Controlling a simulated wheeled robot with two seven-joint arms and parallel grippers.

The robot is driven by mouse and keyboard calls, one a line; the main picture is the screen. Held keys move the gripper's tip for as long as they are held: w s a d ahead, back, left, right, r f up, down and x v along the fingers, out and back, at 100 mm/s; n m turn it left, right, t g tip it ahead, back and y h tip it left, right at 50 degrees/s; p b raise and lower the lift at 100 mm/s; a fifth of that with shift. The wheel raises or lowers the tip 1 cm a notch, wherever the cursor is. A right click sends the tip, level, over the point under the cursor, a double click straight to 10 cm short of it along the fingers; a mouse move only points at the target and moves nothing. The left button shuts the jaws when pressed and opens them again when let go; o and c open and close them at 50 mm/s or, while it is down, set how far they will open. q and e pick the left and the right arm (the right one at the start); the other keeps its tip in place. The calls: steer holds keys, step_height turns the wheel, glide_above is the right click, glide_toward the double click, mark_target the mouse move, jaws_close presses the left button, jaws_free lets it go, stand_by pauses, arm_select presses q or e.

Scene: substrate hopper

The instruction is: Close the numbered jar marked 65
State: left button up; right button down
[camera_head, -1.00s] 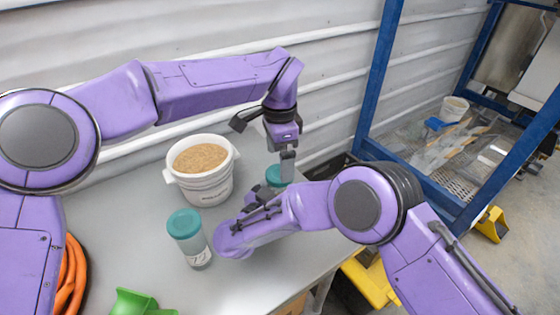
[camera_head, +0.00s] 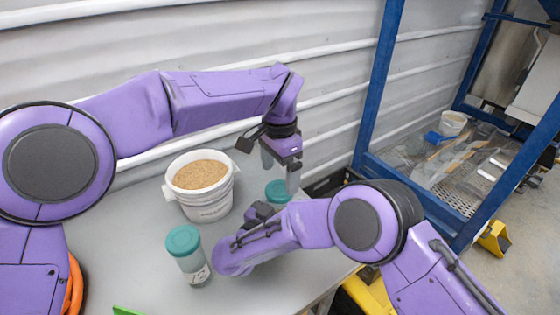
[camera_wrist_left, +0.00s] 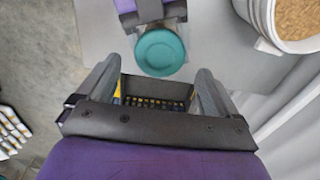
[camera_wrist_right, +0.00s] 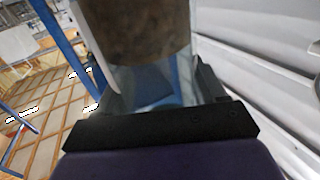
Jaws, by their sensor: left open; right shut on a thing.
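A jar with a teal lid (camera_head: 278,190) is at the right end of the table, its body mostly hidden by my right arm. My right gripper (camera_head: 262,211) is shut on this jar from the side. My left gripper (camera_head: 281,178) is open just above the lid, fingers spread and pointing down. In the left wrist view the round lid (camera_wrist_left: 160,52) lies just beyond the open fingers. The lid sits on the jar; how tight I cannot tell. No number on this jar is visible.
Another teal-lidded jar (camera_head: 189,258) with a white label, number unclear, stands at the front. A white bucket (camera_head: 207,207) of tan grain stands behind it. A green object (camera_head: 126,311) is at the bottom edge. A blue-framed rack (camera_head: 378,95) stands at right.

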mark_target(280, 188)
arm_select(q)
step_height(280, 188, down, 5)
steer(key=shift+f, duration=0.1)
stand_by(0.3)
steer(key=c, duration=1.1)
steer(key=m, duration=0.3)
steer(key=o, duration=1.2)
steer(key=shift+r, duration=2.3)
